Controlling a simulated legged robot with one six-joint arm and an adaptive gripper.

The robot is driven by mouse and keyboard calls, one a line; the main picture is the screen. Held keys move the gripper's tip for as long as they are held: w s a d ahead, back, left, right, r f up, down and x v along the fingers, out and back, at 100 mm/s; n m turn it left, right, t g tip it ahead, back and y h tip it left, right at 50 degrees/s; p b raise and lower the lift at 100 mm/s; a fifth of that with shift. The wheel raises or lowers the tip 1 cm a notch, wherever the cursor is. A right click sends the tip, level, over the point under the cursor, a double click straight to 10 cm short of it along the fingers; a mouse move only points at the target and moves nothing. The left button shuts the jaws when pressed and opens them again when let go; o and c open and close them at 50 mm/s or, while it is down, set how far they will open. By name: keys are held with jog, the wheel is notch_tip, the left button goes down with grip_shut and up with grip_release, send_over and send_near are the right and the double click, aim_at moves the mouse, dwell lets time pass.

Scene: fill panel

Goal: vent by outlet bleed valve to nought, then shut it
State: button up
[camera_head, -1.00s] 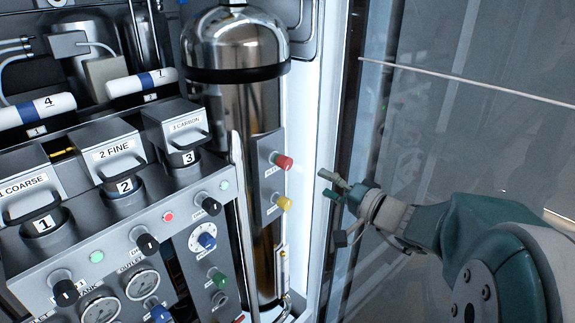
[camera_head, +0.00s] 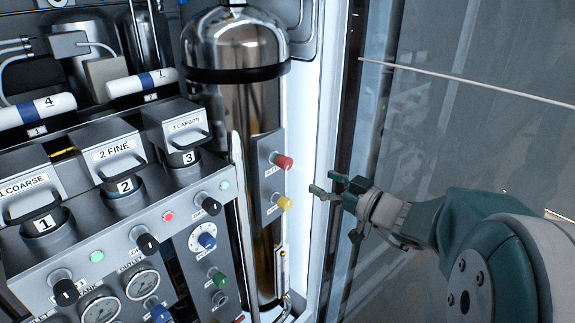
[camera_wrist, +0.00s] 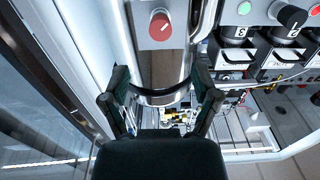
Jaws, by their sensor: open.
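A red knob (camera_head: 283,162) and a yellow knob (camera_head: 283,203) stick out from a narrow grey plate in front of the chrome cylinder. Their labels are too small to read, so I cannot tell which valve is the outlet bleed. The outlet gauge (camera_head: 141,283) is on the lower panel; its needle reading is not legible. My gripper (camera_head: 325,184) is open and empty, right of the plate and apart from both knobs. In the wrist view, a red knob (camera_wrist: 160,25) stands beyond the open fingers (camera_wrist: 160,88), near the top.
A chrome cylinder (camera_head: 238,100) stands behind the plate. Filter housings (camera_head: 120,160) and black knobs (camera_head: 148,243) fill the left panel. A blue knob (camera_head: 207,241) and green knob (camera_head: 217,277) sit lower. A white frame edge (camera_head: 318,130) and glass lie right.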

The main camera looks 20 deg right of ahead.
aim_at(289, 166)
jog(key=x, duration=1)
jog(key=shift+w+a, duration=0.15)
jog(key=shift+w, duration=0.05)
grip_shut()
